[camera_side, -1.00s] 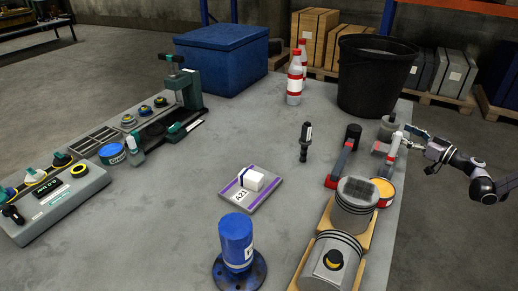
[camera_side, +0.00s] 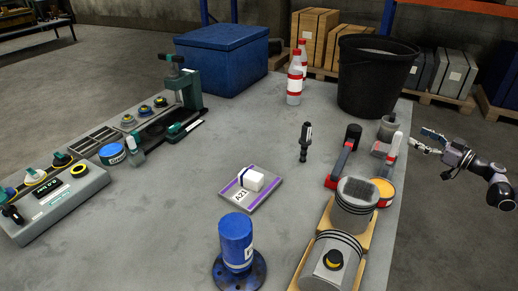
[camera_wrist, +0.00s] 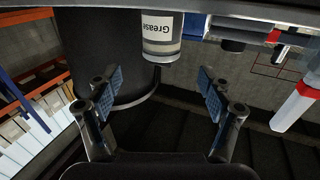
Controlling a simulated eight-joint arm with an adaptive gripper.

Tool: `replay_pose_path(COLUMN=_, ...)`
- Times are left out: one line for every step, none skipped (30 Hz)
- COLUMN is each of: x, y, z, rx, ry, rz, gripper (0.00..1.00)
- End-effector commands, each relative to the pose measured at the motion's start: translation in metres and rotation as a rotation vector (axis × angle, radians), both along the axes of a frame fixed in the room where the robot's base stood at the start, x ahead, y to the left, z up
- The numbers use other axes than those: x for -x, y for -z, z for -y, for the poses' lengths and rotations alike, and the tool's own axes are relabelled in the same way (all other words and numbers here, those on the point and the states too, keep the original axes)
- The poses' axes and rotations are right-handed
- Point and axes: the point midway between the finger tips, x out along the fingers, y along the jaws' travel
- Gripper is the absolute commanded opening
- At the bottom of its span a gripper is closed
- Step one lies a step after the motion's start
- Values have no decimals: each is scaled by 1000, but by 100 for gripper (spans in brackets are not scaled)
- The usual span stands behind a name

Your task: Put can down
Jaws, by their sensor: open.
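The can, a grey cylinder with a white label reading "Grease" (camera_wrist: 160,36), shows at the top middle of the wrist view. In the side view a grey can (camera_side: 388,130) stands on the table near its right edge, in front of the black bucket. My gripper (camera_side: 421,141) is to the right of the can, just past the table edge, open and empty. In the wrist view its two blue-padded fingers (camera_wrist: 160,92) are spread wide, with nothing between them, and the can lies beyond them.
A black bucket (camera_side: 372,82) stands behind the can. A white and red tool (camera_side: 394,150), a red-and-black tool (camera_side: 343,160) and a yellow-topped tin (camera_side: 384,190) are nearby in front. Pistons (camera_side: 354,205) stand farther forward.

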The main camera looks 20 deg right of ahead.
Motion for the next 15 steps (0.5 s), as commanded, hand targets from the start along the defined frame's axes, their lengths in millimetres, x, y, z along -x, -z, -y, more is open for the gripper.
replay_pose_path(x=-1, y=-3, z=4, rx=0, ry=-1, rz=0, gripper=80)
replay_pose_path(x=-2, y=-4, z=3, rx=0, ry=-2, rz=0, gripper=80)
replay_pose_path(x=-4, y=-3, z=2, rx=0, ry=-3, rz=0, gripper=80)
replay_pose_path(x=-5, y=-3, z=2, rx=0, ry=-3, rz=0, gripper=80)
replay_pose_path(x=-7, y=-3, z=1, rx=0, ry=-3, rz=0, gripper=80)
replay_pose_path(x=-11, y=-3, z=-1, rx=0, ry=-2, rz=0, gripper=80)
replay_pose_path(x=-14, y=-3, z=-2, rx=0, ry=-3, rz=0, gripper=80)
replay_pose_path(x=-18, y=-3, z=-4, rx=0, ry=-4, rz=0, gripper=80)
replay_pose_path(x=-23, y=-3, z=-7, rx=0, ry=-4, rz=0, gripper=80)
replay_pose_path(x=-27, y=-3, z=-9, rx=0, ry=-4, rz=0, gripper=80)
replay_pose_path(x=-31, y=-3, z=-11, rx=0, ry=-4, rz=0, gripper=80)
replay_pose_path(x=-37, y=-3, z=-13, rx=0, ry=-5, rz=0, gripper=80)
replay_pose_path(x=-41, y=-3, z=-14, rx=0, ry=-4, rz=0, gripper=80)
replay_pose_path(x=-45, y=-2, z=-16, rx=0, ry=-3, rz=0, gripper=80)
replay_pose_path(x=-49, y=-2, z=-17, rx=0, ry=-3, rz=0, gripper=80)
